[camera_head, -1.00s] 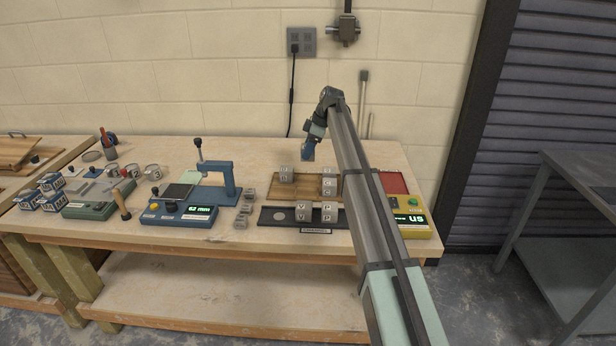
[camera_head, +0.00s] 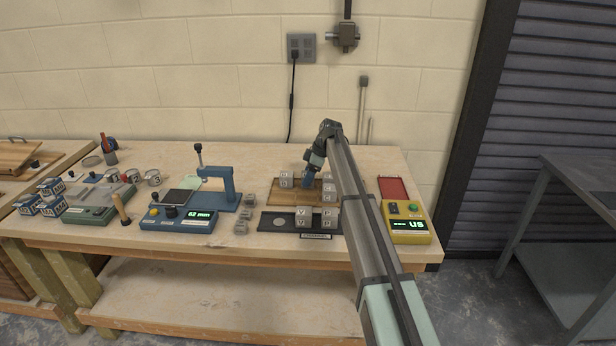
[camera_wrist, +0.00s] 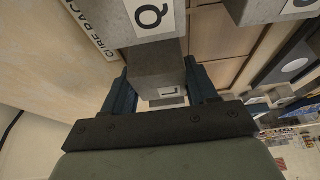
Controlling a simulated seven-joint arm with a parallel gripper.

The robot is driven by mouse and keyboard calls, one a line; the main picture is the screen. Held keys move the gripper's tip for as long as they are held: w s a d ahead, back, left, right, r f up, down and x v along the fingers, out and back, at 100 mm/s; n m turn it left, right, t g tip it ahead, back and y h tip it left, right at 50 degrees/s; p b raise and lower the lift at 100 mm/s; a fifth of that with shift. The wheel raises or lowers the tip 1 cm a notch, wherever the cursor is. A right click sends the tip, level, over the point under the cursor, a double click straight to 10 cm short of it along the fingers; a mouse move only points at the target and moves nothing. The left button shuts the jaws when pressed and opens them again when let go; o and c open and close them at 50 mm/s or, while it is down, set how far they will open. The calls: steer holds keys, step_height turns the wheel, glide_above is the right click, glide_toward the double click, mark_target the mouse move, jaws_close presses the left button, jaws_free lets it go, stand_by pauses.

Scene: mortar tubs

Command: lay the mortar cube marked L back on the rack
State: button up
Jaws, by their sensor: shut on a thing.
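My gripper (camera_head: 308,183) is low over the wooden rack (camera_head: 283,197), among the cubes there. In the wrist view my gripper (camera_wrist: 160,85) is shut on a grey mortar cube (camera_wrist: 155,65) held between its two blue fingers. In the head view the held cube is not clearly made out. I cannot tell whether it rests on the rack.
A grey cube (camera_head: 286,179) stands left of my gripper on the rack, others (camera_head: 329,186) right. In front, a dark tray (camera_head: 270,222) holds several cubes. Loose cubes (camera_head: 241,222) lie beside a blue tester (camera_head: 181,222). A yellow meter (camera_head: 408,228) stands right.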

steer(key=shift+f, duration=0.15)
steer(key=o, duration=1.2)
steer(key=shift+o, duration=0.2)
steer(key=v, duration=1.2)
